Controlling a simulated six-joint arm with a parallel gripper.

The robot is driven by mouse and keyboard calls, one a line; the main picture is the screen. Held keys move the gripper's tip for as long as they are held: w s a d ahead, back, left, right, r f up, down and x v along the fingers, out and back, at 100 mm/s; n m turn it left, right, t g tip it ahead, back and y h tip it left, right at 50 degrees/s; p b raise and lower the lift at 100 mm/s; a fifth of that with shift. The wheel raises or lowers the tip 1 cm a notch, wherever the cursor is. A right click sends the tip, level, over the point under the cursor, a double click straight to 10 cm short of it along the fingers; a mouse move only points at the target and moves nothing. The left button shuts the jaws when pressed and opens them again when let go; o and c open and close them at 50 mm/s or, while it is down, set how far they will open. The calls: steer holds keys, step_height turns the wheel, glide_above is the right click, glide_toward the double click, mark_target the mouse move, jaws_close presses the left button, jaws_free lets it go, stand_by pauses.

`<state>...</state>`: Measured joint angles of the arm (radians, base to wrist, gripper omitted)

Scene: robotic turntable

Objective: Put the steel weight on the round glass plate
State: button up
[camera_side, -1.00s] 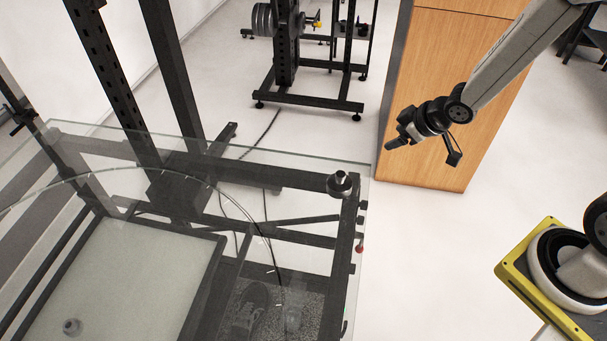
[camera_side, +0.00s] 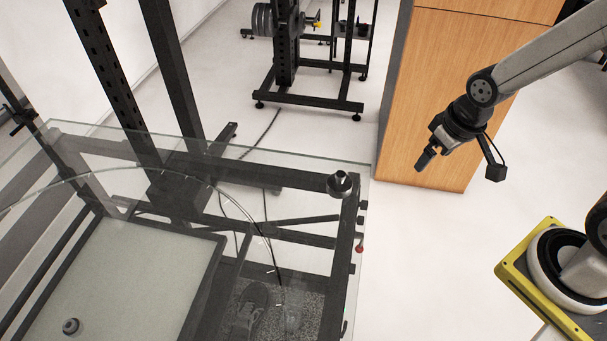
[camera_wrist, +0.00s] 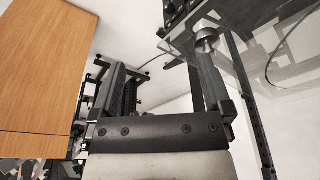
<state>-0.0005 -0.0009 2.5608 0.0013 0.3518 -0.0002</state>
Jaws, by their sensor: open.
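The steel weight (camera_side: 340,184), a small shiny cylinder with a narrower top, stands upright on the corner of the square glass sheet. In the wrist view the steel weight (camera_wrist: 206,40) shows at upper right, beyond the right finger. The round glass plate (camera_side: 142,169) is clear, with a thin curved rim showing at left in the side view. Part of its edge (camera_wrist: 270,62) shows at right in the wrist view. My gripper (camera_side: 426,160) is open and empty, to the right of the glass sheet and apart from the weight. Both fingers (camera_wrist: 158,85) show in the wrist view.
The glass sheet (camera_side: 300,160) lies over a dark metal frame. Black uprights (camera_side: 175,75) rise at its back left. A wooden cabinet (camera_side: 440,100) stands behind my gripper. Bare floor (camera_side: 420,260) lies right of the sheet.

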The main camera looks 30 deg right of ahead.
steer(key=shift+w, duration=0.1)
steer(key=m+g+y, duration=0.2)
steer(key=m+g, duration=0.1)
steer(key=m, duration=1.5)
glide_above(341, 174)
steer(key=f, duration=0.7)
steer(key=shift+w+d+f, duration=0.15)
steer(key=shift+d+f, duration=0.2)
steer(key=shift+d, duration=0.05)
steer(key=shift+a+f, duration=0.2)
steer(key=shift+f, duration=1.1)
steer(key=shift+f, duration=0.1)
steer(key=shift+s+a+f, duration=0.1)
steer(key=shift+f, duration=0.65)
steer(key=shift+s+a+f, duration=0.1)
steer(key=shift+f, duration=0.6)
steer(key=shift+a+f, duration=0.15)
steer(key=shift+f, duration=0.85)
steer(key=shift+w, duration=0.15)
jaws_close()
